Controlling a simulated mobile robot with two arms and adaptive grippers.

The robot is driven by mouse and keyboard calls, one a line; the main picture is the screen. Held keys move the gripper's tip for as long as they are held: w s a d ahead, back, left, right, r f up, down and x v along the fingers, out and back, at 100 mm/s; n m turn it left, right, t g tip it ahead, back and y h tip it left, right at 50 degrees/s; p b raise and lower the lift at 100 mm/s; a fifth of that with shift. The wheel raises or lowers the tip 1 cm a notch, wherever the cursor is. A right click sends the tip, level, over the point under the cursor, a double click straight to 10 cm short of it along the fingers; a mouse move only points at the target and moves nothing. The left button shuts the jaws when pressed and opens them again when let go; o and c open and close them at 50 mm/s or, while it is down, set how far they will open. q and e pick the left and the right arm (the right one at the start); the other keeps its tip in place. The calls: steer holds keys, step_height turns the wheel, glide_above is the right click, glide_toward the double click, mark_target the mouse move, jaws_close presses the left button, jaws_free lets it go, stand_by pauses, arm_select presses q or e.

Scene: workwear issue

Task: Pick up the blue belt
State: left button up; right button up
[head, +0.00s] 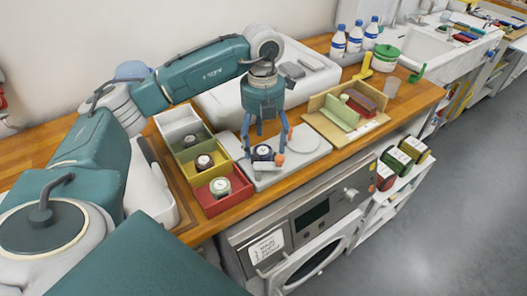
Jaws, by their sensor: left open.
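A small dark-blue coiled item with a pale face, which looks like the blue belt (262,154), lies on a light grey board (263,180) on the wooden counter. My left gripper (265,145) points down right over it. Its blue fingers are apart, one on each side of the item, with orange showing near the right-hand fingers. I cannot tell whether the fingers touch it. The fingers partly cover the item. My right gripper is not in view.
A wooden tray (312,121) with blocks stands to the right. Bottles (338,42) and a green-lidded pot (386,52) stand farther back. The counter's front edge is close.

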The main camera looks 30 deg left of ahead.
mark_target(263, 152)
arm_select(q)
step_height(263, 152, down, 3)
steer(key=shift+s+a+r+p, duration=0.1)
steer(key=shift+p, duration=0.2)
steer(key=shift+c, duration=0.8)
steer(key=c, duration=1.2)
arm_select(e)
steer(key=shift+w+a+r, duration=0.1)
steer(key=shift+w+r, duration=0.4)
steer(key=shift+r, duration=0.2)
arm_select(q)
steer(key=shift+o, duration=0.2)
